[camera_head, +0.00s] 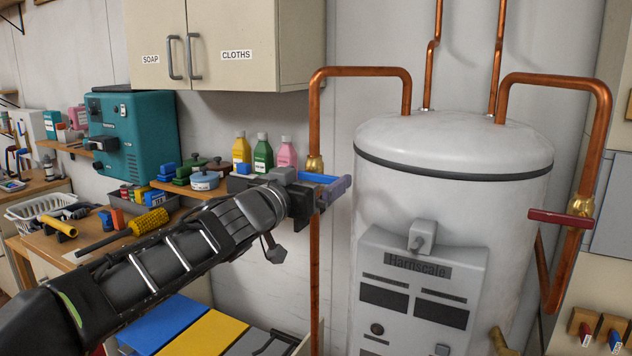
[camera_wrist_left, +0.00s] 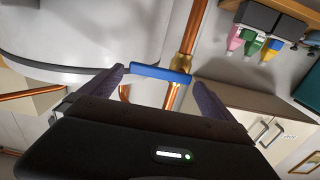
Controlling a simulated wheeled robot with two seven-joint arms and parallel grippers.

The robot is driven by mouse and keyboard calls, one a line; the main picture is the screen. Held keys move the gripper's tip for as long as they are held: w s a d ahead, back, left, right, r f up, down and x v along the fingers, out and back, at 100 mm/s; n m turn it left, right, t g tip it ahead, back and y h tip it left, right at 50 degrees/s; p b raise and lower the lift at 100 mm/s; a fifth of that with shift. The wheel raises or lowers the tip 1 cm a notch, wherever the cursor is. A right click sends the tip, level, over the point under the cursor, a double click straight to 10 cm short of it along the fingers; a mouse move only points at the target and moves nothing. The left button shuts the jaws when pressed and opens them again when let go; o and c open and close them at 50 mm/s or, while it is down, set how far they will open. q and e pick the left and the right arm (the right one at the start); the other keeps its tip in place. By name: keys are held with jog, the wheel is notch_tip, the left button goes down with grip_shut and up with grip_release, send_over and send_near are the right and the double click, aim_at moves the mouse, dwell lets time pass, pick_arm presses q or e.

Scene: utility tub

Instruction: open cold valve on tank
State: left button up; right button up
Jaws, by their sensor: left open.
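The white tank (camera_head: 455,190) stands right of centre with copper pipes on both sides. The cold valve's blue lever (camera_head: 322,178) sits on the left copper pipe, below a brass fitting (camera_head: 314,163), and lies roughly level across the pipe. My left gripper (camera_head: 325,190) is at this lever, with its purple-grey fingers spread. In the left wrist view the blue lever (camera_wrist_left: 160,73) spans the gap between the open fingers (camera_wrist_left: 160,84). I cannot tell whether either finger touches it. My gripper partly hides the lever in the head view. My right gripper is out of view.
A red lever (camera_head: 560,218) sits on the right pipe. The cabinet (camera_head: 225,40) hangs above left. A teal machine (camera_head: 132,135), bottles (camera_head: 263,153) and pots (camera_head: 204,181) stand at left, behind my left arm. Bare wall lies below the blue lever, left of the tank.

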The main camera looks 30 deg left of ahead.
pick_arm(q)
jog(key=shift+w, duration=0.7)
jog(key=c, duration=1.9)
